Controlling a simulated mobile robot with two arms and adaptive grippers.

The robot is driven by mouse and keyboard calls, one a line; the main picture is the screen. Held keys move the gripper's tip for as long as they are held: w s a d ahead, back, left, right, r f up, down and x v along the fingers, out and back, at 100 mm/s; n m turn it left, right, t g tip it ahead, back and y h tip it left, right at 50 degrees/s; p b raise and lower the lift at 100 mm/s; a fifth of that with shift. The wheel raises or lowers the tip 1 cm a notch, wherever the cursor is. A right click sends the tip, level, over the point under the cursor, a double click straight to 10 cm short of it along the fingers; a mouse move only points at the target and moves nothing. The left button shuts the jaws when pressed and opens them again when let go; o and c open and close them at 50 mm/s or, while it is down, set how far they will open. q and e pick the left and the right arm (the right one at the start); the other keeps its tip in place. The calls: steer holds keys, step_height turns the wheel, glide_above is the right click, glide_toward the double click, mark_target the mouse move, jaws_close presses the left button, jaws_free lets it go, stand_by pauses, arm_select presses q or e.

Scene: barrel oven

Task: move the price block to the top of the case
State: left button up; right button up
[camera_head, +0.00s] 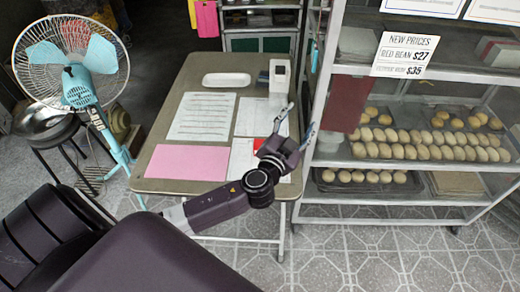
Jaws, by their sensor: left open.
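A small white block (279,76), which looks like the price block, stands upright at the far right corner of the folding table (160,118). The glass case (415,75) with trays of buns stands to the right of the table; its top is out of frame. My left gripper (301,114) is open and empty above the table's right edge, beside the case. It is nearer to me than the white block and apart from it in the picture. My right gripper is not in view.
Paper sheets (203,117), a pink sheet (187,162) and a white dish (226,79) lie on the table. A dark red panel (348,102) is at the case's left side. A fan (77,86) and black stool (47,124) stand left. Tiled floor is clear in front.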

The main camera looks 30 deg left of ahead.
mark_target(260, 144)
arm_select(q)
steer(key=s+a+f+n+g+y, duration=0.1)
steer(key=s+a+f+n+g, duration=0.1)
steer(key=f+n, duration=0.1)
steer(key=s+a+f+n+g+y, duration=0.2)
steer(key=s+a+f+n, duration=0.1)
steer(key=f+n, duration=0.1)
steer(key=s+a+f+n+g+y, duration=0.1)
steer(key=s+a+f+n, duration=0.1)
steer(key=f, duration=0.3)
steer(key=shift+s+a+n+g+y, duration=0.3)
steer(key=shift+s+n+g, duration=0.1)
steer(key=shift+s+n, duration=0.25)
steer(key=shift+w+a+f, duration=0.1)
steer(key=shift+a+f, duration=0.15)
steer(key=shift+f, duration=0.05)
steer(key=p+x, duration=0.1)
steer(key=x, duration=0.5)
steer(key=shift+w+a, duration=0.25)
steer(key=shift+w+a+f, duration=0.15)
steer(key=shift+w+f, duration=0.15)
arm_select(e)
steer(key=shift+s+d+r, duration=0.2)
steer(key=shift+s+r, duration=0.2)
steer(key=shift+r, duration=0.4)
arm_select(q)
steer(key=shift+c, duration=0.7)
